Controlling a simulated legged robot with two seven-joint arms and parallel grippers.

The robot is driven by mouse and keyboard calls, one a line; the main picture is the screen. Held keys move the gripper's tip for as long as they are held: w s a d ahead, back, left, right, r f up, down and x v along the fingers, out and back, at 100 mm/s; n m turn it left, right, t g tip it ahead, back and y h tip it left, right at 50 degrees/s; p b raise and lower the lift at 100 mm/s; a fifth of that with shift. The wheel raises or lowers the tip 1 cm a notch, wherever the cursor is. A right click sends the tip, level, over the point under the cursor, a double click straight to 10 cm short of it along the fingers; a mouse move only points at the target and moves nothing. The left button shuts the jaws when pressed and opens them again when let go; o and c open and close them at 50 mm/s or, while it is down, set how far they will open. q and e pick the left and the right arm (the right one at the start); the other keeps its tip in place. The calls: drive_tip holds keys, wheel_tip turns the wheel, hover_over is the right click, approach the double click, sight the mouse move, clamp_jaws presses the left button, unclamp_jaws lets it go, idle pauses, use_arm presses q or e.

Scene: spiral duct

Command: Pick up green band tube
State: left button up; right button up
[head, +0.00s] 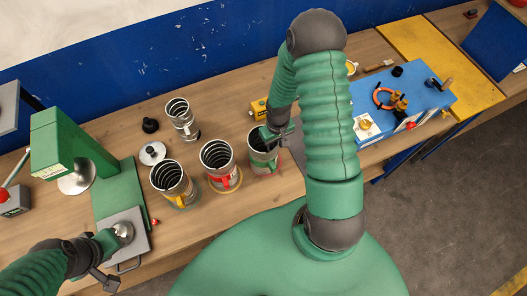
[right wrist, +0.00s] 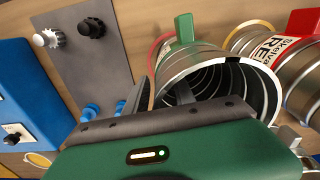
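The green band tube (head: 263,158) is a silver spiral duct, open at the top, standing at the right end of a row on the wooden bench. In the right wrist view the tube (right wrist: 222,65) shows its ribbed inside and a green tab. My right gripper (head: 275,133) is at its rim. Its fingers (right wrist: 158,93) are apart, one appearing inside the mouth and the other outside, with the tube wall between them; contact is unclear. My left gripper (head: 108,280) is low at the left, near a grey plate, away from the tubes; its fingers are unclear.
The red band tube (head: 218,160) stands close left of the green one, then the yellow band tube (head: 171,182). A plain silver tube (head: 183,118) stands behind. A green press (head: 118,190) is left; a blue box (head: 400,102) with fittings is right.

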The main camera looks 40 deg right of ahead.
drive_tip(key=shift+c, duration=1.3)
drive_tip(key=shift+d+f, duration=0.15)
drive_tip(key=shift+d, duration=0.3)
clamp_jaws()
drive_tip(key=shift+a, duration=0.2)
